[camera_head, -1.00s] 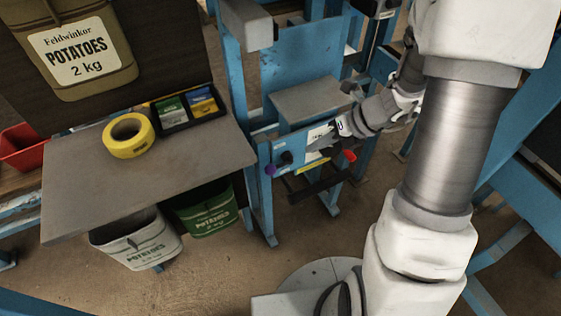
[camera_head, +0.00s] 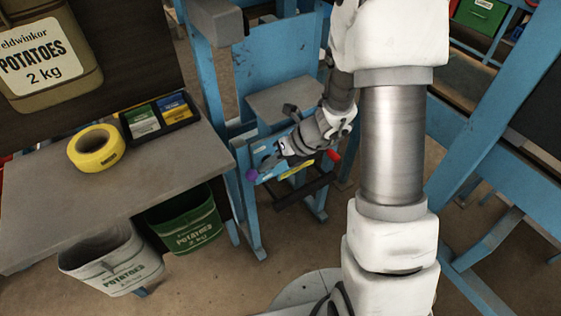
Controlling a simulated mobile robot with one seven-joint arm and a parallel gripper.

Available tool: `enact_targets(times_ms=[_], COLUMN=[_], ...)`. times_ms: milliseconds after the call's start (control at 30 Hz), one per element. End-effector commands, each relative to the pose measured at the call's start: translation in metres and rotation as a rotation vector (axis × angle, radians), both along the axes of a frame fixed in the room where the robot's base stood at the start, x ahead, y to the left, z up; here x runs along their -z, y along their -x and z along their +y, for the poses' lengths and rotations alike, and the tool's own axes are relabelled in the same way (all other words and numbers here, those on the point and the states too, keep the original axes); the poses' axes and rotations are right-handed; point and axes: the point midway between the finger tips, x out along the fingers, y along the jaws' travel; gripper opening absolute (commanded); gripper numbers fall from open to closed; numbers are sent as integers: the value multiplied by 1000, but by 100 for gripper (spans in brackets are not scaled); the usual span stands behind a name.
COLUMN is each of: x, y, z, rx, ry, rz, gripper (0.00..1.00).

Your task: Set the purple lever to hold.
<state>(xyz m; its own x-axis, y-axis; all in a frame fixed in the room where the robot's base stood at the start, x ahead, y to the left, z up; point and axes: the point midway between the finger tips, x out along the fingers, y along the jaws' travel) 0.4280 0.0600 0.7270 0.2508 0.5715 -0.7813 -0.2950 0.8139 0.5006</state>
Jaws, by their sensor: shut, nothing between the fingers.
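The purple lever (camera_head: 252,174) shows as a small purple knob at the left end of a light blue panel (camera_head: 243,163) on the front of the blue stand. My gripper (camera_head: 267,163) is in front of that panel, pointing left and down, with its fingertips just right of the purple knob. The fingers are shut with nothing between them. I cannot tell whether they touch the lever. My gripper covers much of the panel, and any marking for hold is not readable. A red knob (camera_head: 334,155) shows at the panel's right end.
A yellow strip (camera_head: 297,170) and a dark bar (camera_head: 303,188) lie below the panel. A grey shelf (camera_head: 280,98) is above it. To the left, a grey table (camera_head: 120,190) holds yellow tape (camera_head: 96,148). Sacks (camera_head: 188,222) hang below the table.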

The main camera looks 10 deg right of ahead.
Motion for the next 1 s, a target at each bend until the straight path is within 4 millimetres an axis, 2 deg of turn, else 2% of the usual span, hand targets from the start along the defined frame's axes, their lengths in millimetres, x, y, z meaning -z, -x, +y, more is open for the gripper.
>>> enact_targets(times_ms=[33, 200, 733, 1000], x=[10, 18, 18, 19], y=[-1, -5, -7, -17], z=[5, 12, 14, 15], rx=[-3, -1, -1, -2], ry=[0, 1, 4, 32], rz=[1, 0, -1, -11], gripper=[0, 0, 0, 0])
